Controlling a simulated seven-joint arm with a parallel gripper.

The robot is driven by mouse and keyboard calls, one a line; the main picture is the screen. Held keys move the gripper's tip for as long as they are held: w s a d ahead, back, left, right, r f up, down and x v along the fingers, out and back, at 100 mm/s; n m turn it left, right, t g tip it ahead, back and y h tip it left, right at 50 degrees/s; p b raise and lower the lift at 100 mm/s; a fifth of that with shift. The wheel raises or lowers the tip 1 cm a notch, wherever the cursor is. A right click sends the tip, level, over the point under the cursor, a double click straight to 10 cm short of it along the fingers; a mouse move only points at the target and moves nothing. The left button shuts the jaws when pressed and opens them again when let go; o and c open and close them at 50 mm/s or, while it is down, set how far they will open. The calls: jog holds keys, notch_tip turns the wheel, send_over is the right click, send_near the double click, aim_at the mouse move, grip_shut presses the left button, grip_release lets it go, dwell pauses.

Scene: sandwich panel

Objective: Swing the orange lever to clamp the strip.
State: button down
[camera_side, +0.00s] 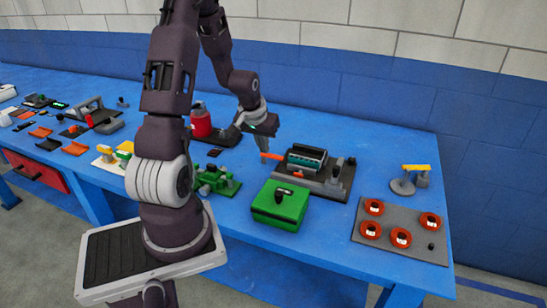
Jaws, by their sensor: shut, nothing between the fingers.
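An orange lever (271,156) sticks out at the left of a dark fixture (333,188) on the blue table. The fixture carries a dark teal ribbed block (306,156) and a small orange piece (298,174) in front of it. My gripper (264,148) points down right at the lever's left end, with its fingers together and nothing between them. Whether the fingertips touch the lever is too small to tell. I cannot make out the strip clearly.
A green box (280,205) stands in front of the fixture, with a green device (215,180) to its left. A red canister (201,121) stands behind. A grey plate (400,232) with several orange rings lies at the right, below a yellow-topped part (416,168).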

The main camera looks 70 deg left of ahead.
aim_at(274, 157)
jog(key=x, duration=0.9)
jog(key=shift+d, duration=0.15)
jog(key=w+a, duration=0.1)
jog(key=w+a+f, duration=0.1)
jog(key=shift+w+a, duration=0.2)
jog(key=shift+a, duration=0.1)
jog(key=shift+w+a, duration=0.3)
